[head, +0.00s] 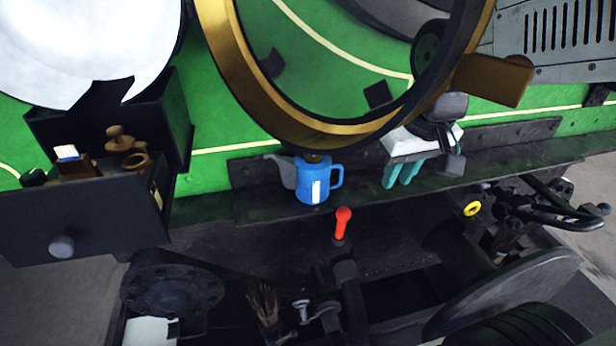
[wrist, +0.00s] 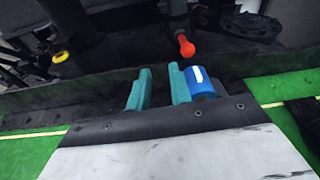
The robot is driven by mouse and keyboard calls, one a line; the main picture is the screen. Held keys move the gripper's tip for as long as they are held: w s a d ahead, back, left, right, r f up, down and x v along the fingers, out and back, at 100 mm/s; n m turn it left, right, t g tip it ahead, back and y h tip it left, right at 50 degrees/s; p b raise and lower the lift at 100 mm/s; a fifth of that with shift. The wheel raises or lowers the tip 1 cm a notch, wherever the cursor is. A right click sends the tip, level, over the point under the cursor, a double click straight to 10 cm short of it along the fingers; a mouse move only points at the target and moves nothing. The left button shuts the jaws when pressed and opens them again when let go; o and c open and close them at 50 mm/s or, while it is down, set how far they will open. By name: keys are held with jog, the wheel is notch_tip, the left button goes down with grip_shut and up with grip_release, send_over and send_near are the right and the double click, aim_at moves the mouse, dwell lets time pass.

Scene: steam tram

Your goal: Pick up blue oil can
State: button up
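The blue oil can (head: 313,186) stands upright on the dark ledge, with a white label, a handle on its right and a grey spout on its left. Its top is partly hidden by the brass ring. My gripper (head: 397,184) is to the right of the can, its two teal fingers apart and pointing down. In the wrist view my gripper (wrist: 160,72) is open and empty, with the ledge showing between its fingers. The blue can (wrist: 201,82) shows just beyond the right finger there, partly hidden by it. I cannot tell whether they touch.
A red-knobbed lever (head: 342,222) rises in front of the can. A large brass ring (head: 330,139) hangs above it. An open dark drawer (head: 75,222) holding small items is at the left. A yellow ring (head: 472,209) and black pipes are at the right.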

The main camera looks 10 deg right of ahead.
jog(key=n+t, duration=0.1)
jog(key=t, duration=0.1)
send_near(342, 176)
jog(key=f, duration=0.2)
jog(key=x, duration=0.8)
jog(key=shift+w+r, duration=0.2)
jog(key=shift+w, duration=0.15)
grip_shut()
